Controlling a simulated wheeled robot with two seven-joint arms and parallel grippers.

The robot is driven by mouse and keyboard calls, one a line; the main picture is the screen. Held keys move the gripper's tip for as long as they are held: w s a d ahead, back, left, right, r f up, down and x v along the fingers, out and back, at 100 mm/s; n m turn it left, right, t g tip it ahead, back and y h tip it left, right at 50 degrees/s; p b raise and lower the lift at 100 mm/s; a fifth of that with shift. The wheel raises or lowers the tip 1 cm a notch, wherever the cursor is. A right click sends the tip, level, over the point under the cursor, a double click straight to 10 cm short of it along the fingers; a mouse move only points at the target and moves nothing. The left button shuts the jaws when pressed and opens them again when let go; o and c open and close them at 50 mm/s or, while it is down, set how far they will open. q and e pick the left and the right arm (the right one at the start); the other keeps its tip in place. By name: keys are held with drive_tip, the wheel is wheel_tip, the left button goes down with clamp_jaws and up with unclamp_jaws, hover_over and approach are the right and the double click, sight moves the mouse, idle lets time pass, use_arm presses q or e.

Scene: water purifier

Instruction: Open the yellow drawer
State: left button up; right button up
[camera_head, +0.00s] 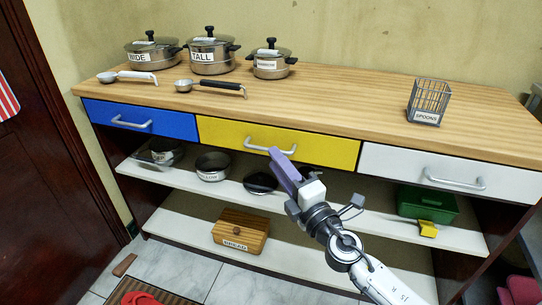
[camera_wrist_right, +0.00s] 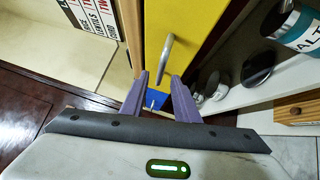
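The yellow drawer (camera_head: 225,133) is the middle one of three under the wooden counter top and looks closed, its front in line with its neighbours. Its silver bar handle (camera_head: 257,148) is partly behind my right gripper (camera_head: 283,168). The right gripper's purple fingers point up at the drawer front. In the right wrist view, the yellow front (camera_wrist_right: 188,28) fills the top middle. There the fingers (camera_wrist_right: 159,78) are apart, and the handle (camera_wrist_right: 167,48) shows beyond and between their tips. I cannot tell whether they touch it. My left gripper is not in view.
A blue drawer (camera_head: 150,121) is to the left, a white drawer (camera_head: 400,165) to the right. Pots (camera_head: 210,58), ladles (camera_head: 128,77) and a wire spoon basket (camera_head: 428,102) stand on the counter. Shelves below hold a pan (camera_head: 212,166), a green box (camera_head: 425,205) and a wooden bread box (camera_head: 240,230).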

drive_tip(key=x, duration=0.3)
drive_tip(key=shift+w+a, duration=0.2)
drive_tip(key=shift+w, duration=0.15)
clamp_jaws()
